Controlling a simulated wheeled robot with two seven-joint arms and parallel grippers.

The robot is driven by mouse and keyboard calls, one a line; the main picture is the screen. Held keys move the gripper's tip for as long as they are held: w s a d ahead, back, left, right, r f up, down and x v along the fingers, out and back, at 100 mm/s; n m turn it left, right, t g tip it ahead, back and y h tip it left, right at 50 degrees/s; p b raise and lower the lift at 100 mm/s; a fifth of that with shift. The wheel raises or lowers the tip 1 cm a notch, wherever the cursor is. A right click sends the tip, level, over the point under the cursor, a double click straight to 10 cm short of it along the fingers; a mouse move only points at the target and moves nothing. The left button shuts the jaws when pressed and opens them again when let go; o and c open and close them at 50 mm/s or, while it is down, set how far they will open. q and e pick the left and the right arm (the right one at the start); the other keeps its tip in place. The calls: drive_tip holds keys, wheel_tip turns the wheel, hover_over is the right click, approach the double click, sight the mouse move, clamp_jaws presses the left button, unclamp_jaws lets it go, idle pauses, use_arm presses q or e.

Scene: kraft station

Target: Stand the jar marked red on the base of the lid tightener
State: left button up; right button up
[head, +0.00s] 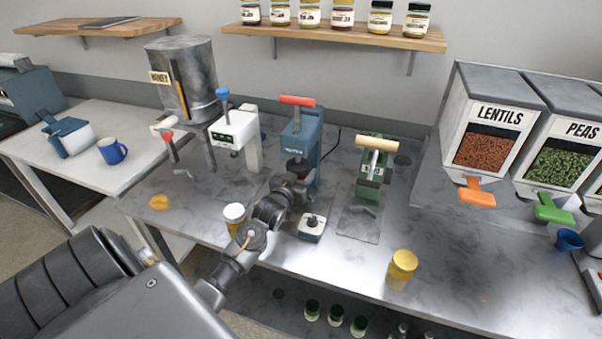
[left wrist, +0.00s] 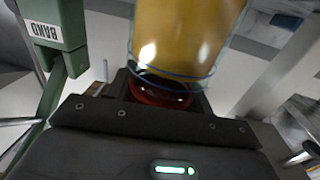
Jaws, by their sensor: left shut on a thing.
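My left gripper (head: 293,188) is at the front of the blue press with the red handle (head: 300,140), which I take as the lid tightener; its small label is too blurred to read surely. In the left wrist view the gripper is shut on a jar (left wrist: 185,40) with amber contents and a red part (left wrist: 160,92) close to the fingers. In the head view the gripper hides most of the jar and the tightener's base, so I cannot tell whether they touch. My right gripper is not in view.
A white-lidded jar (head: 234,213) stands left of my forearm, and a yellow-lidded jar (head: 402,268) at the front right. A small knobbed box (head: 312,227) sits close to the gripper. The white press (head: 235,135) and green press (head: 372,170) flank the tightener.

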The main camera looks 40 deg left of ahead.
use_arm(q)
drive_tip(key=shift+f, duration=0.4)
drive_tip(key=shift+s, duration=0.15)
drive_tip(key=shift+f+b, duration=0.35)
drive_tip(key=shift+f, duration=0.3)
drive_tip(key=o, duration=1.2)
drive_tip(key=shift+o, duration=0.2)
